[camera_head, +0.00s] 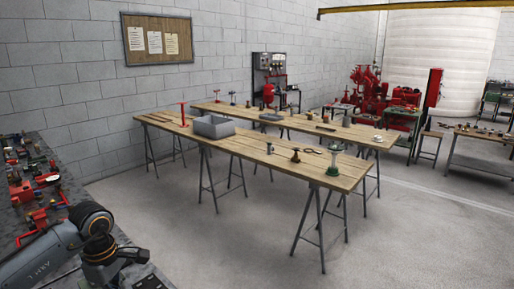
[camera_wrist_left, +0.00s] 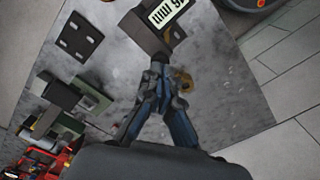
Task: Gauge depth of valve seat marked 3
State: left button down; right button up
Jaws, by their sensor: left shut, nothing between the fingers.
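My left gripper (camera_wrist_left: 158,75) is shut and empty in the left wrist view, its fingertips together over the grey bench top. Just beyond the tips is a dark block with a white label (camera_wrist_left: 168,14), its characters upside down and cut by the frame edge. I cannot tell whether the tips touch it. A brass-coloured ring (camera_wrist_left: 184,80) lies beside the fingertips, partly hidden. I cannot make out a valve seat marked 3 or identify a depth gauge with certainty. In the head view my left arm reaches over the bench at lower left. My right gripper is not in view.
The dark bench (camera_head: 22,150) carries several red parts. Two wooden trestle tables (camera_head: 258,160) stand across open floor, one with a grey bin (camera_head: 213,130).

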pick_arm(q)
jog(key=shift+f, duration=0.15)
jog(key=shift+f+b, duration=0.85)
jog(key=shift+s, duration=0.1)
jog(key=shift+s+d+f, duration=0.1)
jog(key=shift+s+f, duration=0.05)
jog(key=shift+f, duration=0.15)
dwell(0.7)
jog(key=shift+w+r+p, duration=0.2)
jog(key=shift+r+p, duration=0.4)
jog(key=shift+r, duration=0.6)
jog(key=shift+r+p, duration=1.35)
jog(key=shift+r, duration=1.2)
